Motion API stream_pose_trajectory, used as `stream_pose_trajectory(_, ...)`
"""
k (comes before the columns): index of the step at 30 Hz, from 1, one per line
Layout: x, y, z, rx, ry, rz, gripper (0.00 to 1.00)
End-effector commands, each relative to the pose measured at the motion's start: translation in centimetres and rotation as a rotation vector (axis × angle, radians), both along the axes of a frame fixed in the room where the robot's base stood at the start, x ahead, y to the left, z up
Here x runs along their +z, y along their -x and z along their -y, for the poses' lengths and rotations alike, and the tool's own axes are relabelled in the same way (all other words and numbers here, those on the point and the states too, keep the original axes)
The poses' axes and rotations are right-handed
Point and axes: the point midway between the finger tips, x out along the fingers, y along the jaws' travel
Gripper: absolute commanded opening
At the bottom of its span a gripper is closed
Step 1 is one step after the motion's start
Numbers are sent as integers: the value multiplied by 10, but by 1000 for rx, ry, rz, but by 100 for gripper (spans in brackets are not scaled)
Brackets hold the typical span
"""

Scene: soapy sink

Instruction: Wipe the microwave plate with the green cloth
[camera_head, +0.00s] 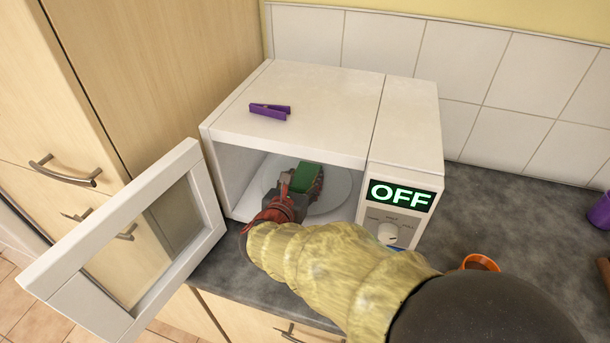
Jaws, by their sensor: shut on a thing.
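The white microwave (310,115) stands on the counter with its door open to the left. Inside it lies the round, pale microwave plate (341,190), partly covered by my gripper and arm. My gripper (303,188) reaches through the opening over the plate.
The open door (130,240) stands left of my arm. A purple clothes peg (270,110) lies on the microwave's top. The display reads OFF above a dial (388,234). An orange cup (480,263) and a purple object (600,213) are at right. The counter (510,215) between is clear.

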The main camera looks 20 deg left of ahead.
Motion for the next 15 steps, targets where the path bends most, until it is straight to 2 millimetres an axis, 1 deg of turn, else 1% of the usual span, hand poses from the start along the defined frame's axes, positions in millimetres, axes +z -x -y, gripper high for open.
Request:
stream_pose_trajectory(1,-3,4,1,1,3,-4,28)
stream_pose_trajectory(9,-3,25,3,2,4,-6,28)
stream_pose_trajectory(15,-4,34,4,0,4,-5,28)
